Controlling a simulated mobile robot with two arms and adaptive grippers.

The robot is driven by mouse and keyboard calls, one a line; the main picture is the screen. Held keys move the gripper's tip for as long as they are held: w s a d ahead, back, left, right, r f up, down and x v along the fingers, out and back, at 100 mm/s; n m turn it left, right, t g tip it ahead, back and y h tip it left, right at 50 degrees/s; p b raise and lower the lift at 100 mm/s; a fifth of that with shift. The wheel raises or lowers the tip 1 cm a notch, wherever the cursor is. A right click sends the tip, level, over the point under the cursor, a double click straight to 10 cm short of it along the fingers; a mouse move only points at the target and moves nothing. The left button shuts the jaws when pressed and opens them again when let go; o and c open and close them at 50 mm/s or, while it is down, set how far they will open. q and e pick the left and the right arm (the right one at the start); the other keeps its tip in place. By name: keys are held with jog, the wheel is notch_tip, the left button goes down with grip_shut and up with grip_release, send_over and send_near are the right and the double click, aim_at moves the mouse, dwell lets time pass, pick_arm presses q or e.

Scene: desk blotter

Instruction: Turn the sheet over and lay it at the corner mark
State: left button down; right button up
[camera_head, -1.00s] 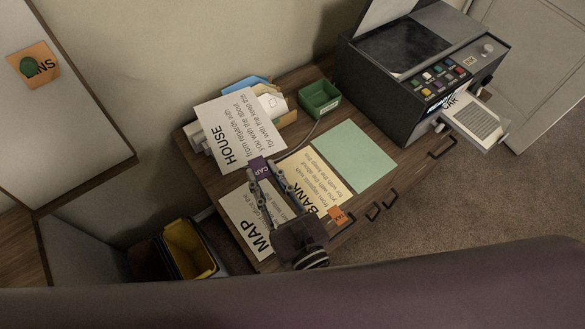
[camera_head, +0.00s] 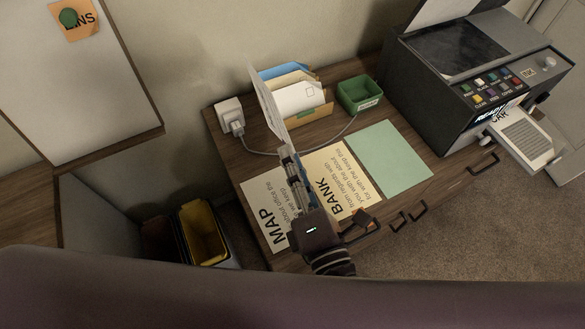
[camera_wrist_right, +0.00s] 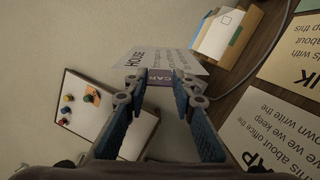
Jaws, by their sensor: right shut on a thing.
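The white HOUSE sheet (camera_head: 268,107) is held up above the desk, nearly edge-on in the head view. The white MAP sheet (camera_head: 266,200) and cream BANK sheet (camera_head: 335,170) lie on the desk below. A plain green sheet (camera_head: 388,157) lies right of them. I cannot make out which spot is the corner mark. My left gripper is not in view.
A file holder (camera_head: 308,120) with folders, a white plug block (camera_head: 230,112) with a cord, and a green tray (camera_head: 359,94) stand at the back. A dark copier (camera_head: 480,75) stands at right. A yellow-lined bin (camera_head: 204,232) is below left. Drawer handles (camera_head: 418,211) line the front.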

jog(key=m, duration=0.5)
jog(key=shift+m+b, duration=0.3)
jog(key=m+p, duration=0.1)
jog(key=m, duration=0.6)
jog(key=shift+r, duration=0.15)
pick_arm(q)
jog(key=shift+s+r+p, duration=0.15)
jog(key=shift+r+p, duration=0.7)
jog(key=shift+p, duration=0.1)
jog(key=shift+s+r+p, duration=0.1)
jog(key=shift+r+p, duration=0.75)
jog(key=shift+p, duration=0.05)
pick_arm(e)
jog(key=shift+m, duration=5)
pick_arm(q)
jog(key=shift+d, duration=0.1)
